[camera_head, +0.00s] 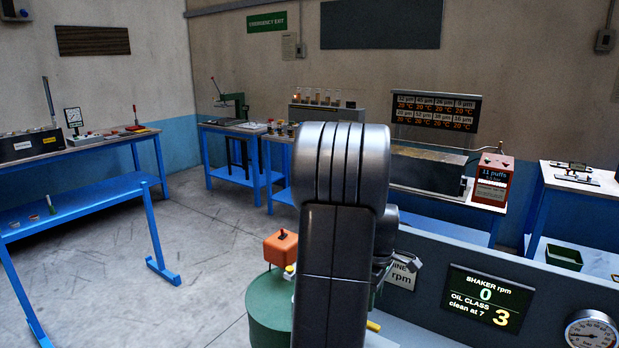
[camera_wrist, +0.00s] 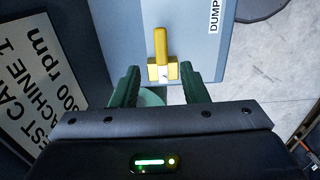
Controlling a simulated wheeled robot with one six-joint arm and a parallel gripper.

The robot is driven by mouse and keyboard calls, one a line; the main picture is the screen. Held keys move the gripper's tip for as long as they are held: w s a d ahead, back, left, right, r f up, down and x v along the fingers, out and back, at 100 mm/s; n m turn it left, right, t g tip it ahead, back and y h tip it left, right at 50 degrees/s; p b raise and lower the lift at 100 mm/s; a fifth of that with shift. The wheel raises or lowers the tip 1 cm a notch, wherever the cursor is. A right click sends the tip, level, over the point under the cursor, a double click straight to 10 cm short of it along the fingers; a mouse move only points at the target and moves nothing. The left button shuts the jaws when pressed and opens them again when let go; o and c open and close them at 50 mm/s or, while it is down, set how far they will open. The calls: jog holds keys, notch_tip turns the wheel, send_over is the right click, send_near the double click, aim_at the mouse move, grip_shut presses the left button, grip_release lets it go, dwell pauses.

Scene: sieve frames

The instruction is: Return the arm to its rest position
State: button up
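My arm (camera_head: 340,190) stands large in the middle of the head view and hides much behind it. In the wrist view my gripper (camera_wrist: 159,82) has its two dark green fingers spread apart with nothing held between them. A yellow handle (camera_wrist: 160,45) on a grey-blue panel (camera_wrist: 205,30) marked "DUMP" lies just ahead of the gap between the fingertips. The gripper appears apart from the handle, though depth is hard to judge. In the head view the fingers are hidden behind the arm.
A green drum (camera_head: 267,310) and an orange box (camera_head: 281,248) stand close left of my arm. A shaker display (camera_head: 487,298) reading 0 rpm and oil class 3, and a gauge (camera_head: 592,330), are at right. Blue benches (camera_head: 85,198) line the walls; the left floor is clear.

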notch_tip(320, 180, up, 6)
jog(key=f, duration=0.1)
notch_tip(320, 180, down, 13)
jog(key=shift+s+f+p, duration=0.1)
jog(key=shift+p, duration=0.4)
jog(key=shift+s+a+m, duration=0.25)
jog(key=shift+a+m, duration=0.05)
jog(key=shift+m, duration=0.6)
